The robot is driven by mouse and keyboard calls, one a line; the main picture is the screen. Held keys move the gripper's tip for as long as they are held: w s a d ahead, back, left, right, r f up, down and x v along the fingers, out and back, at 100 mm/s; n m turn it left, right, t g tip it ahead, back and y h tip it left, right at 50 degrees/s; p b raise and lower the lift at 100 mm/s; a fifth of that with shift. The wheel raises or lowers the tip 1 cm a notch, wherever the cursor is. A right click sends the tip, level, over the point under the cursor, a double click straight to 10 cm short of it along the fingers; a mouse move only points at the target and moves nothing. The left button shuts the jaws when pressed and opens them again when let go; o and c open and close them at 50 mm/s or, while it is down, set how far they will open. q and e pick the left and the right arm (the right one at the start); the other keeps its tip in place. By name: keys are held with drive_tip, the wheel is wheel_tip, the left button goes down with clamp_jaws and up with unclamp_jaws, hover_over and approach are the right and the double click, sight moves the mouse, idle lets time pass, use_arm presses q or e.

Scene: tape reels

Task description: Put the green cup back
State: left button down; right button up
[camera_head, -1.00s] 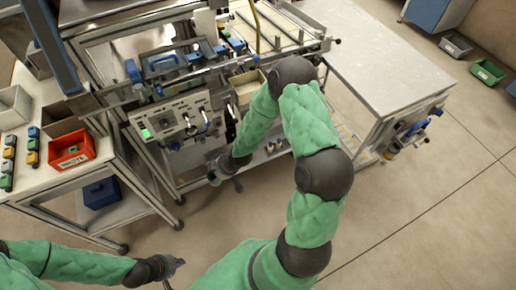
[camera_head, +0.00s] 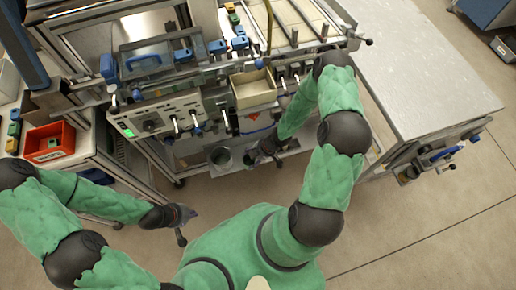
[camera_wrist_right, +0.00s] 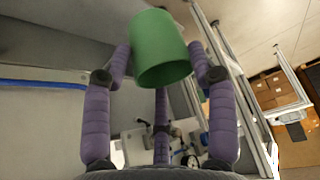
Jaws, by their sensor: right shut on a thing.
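The green cup (camera_wrist_right: 160,48) is in the right wrist view, tilted, between the purple fingers of my right gripper (camera_wrist_right: 164,68). The fingers are shut on its sides, with the cup's rim towards the camera. In the head view my right gripper (camera_head: 256,157) is low in front of the workbench, by its lower shelf. A grey-green round vessel (camera_head: 221,157) shows just left of it; I cannot tell for sure whether it is the same cup. My left gripper (camera_head: 184,224) is open and empty over the floor, left of my body.
The workbench has a control panel (camera_head: 160,121), a beige open box (camera_head: 253,89) and blue-handled clamps. A red bin (camera_head: 49,143) stands on the left table. A bare grey tabletop (camera_head: 420,70) lies at right. The floor at lower right is clear.

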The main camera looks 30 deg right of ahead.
drive_tip(key=shift+w+d+f+b, duration=0.55)
drive_tip(key=shift+w+d+f, duration=0.7)
drive_tip(key=shift+f, duration=0.65)
drive_tip(key=shift+w+d+f+b, duration=0.6)
drive_tip(key=shift+w+d+f, duration=0.6)
drive_tip(key=shift+f, duration=0.7)
drive_tip(key=shift+w+d+f+b, duration=0.55)
drive_tip(key=shift+w+d+f, duration=0.7)
drive_tip(key=shift+f, duration=0.65)
drive_tip(key=shift+f, duration=0.1)
drive_tip(key=o, duration=1.1)
drive_tip(key=shift+a, duration=0.1)
drive_tip(key=shift+o, duration=0.2)
